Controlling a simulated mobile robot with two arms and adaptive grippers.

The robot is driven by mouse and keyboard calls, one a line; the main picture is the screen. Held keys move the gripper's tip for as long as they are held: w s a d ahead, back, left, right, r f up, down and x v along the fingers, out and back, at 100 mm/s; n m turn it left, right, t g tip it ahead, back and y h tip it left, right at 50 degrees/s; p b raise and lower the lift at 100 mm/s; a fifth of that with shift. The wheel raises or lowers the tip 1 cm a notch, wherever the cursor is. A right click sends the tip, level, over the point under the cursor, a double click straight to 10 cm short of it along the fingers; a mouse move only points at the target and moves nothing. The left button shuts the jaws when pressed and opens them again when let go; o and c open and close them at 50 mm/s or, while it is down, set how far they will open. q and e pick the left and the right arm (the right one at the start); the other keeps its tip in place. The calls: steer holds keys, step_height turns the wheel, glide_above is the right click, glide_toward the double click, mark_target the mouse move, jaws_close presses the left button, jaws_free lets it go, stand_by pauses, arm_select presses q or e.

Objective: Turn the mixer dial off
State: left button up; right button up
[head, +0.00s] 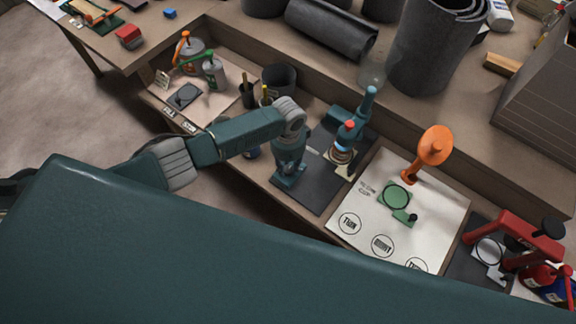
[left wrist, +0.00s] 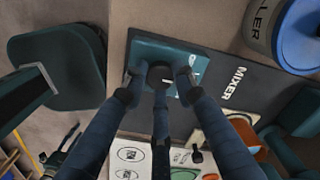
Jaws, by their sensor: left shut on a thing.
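The mixer is a teal machine (head: 350,126) with a red-topped, blue-ringed head, standing on a dark mat (head: 324,192). The mat's printed word MIXER shows in the left wrist view. A teal control box (left wrist: 150,54) sits on that mat. The black round dial (left wrist: 160,71) is on the box. My left gripper (head: 288,168) is down over the box, its fingers (left wrist: 158,84) shut around the dial. In the head view the gripper hides the dial. The dial's pointer setting cannot be read clearly. My right gripper is in neither view.
A white board with a green holder (head: 394,193) and an orange stand (head: 433,150) lies right of the mixer. A red press (head: 520,232) is at far right. Bottles and a dark cup (head: 279,77) stand left. A blue-rimmed can (left wrist: 290,35) is close by.

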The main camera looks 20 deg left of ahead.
arm_select(q)
steer(key=shift+r+n+p, duration=0.1)
steer(key=shift+n+p, duration=0.3)
steer(key=shift+n, duration=0.2)
steer(key=n+p, duration=0.1)
steer(key=n, duration=0.2)
steer(key=shift+p, duration=0.4)
steer(key=n+p, duration=0.1)
steer(key=n, duration=0.3)
steer(key=shift+p, duration=0.35)
steer(key=shift+n, duration=0.8)
steer(key=shift+p, duration=0.3)
steer(key=o, duration=1.2)
steer(key=shift+c, duration=0.2)
